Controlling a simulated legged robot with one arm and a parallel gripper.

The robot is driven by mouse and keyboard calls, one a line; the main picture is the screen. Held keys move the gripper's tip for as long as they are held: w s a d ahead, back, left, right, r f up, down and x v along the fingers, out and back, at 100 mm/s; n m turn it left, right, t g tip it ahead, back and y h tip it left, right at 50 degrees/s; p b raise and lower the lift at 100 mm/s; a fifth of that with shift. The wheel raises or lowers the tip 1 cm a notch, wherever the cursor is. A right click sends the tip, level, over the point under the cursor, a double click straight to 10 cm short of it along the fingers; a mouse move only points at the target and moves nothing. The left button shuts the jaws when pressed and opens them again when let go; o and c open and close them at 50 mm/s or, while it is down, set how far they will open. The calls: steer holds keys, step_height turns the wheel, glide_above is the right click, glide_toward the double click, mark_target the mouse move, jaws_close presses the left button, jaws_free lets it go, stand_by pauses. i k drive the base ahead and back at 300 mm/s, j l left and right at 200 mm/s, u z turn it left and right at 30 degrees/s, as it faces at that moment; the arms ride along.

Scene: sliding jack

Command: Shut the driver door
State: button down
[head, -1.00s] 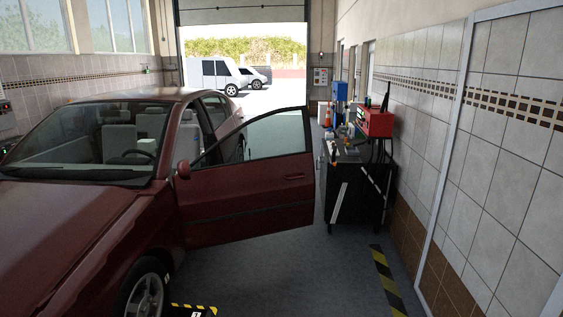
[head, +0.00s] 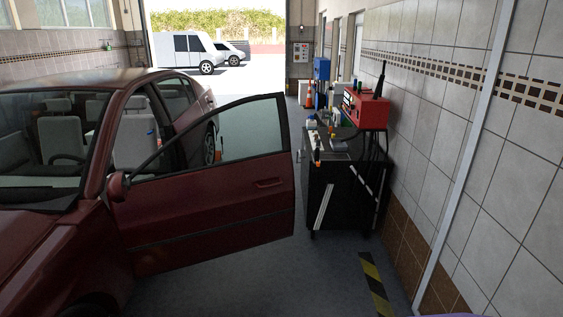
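The driver door (head: 215,203) of the dark red car (head: 60,240) stands wide open and reaches out to the right across the floor. Its outer side, with the door handle (head: 268,183) near the free edge, faces me. The window frame is at the top, and the side mirror (head: 117,186) is near the hinge side. Through the door opening I see a seat (head: 135,138). My gripper is not in view.
A black workbench (head: 340,195) with tools and a red box (head: 366,108) stands along the right wall, close to the door's free edge. Clear floor (head: 265,280) lies before the door. A yellow-black floor strip (head: 376,283) is at the right.

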mark_target(167, 223)
steer(key=i+u, duration=0.2)
steer(key=i, duration=0.4)
steer(key=i+u, duration=0.2)
steer(key=i, duration=0.4)
steer(key=i+l+u, duration=0.1)
steer(key=i+u, duration=0.15)
steer(key=i, duration=0.3)
steer(key=i+j+z, duration=0.25)
steer(key=i, duration=0.25)
steer(key=i+j+z, duration=0.25)
steer(key=i, duration=0.25)
steer(key=i+j+z, duration=0.25)
steer(key=i, duration=0.25)
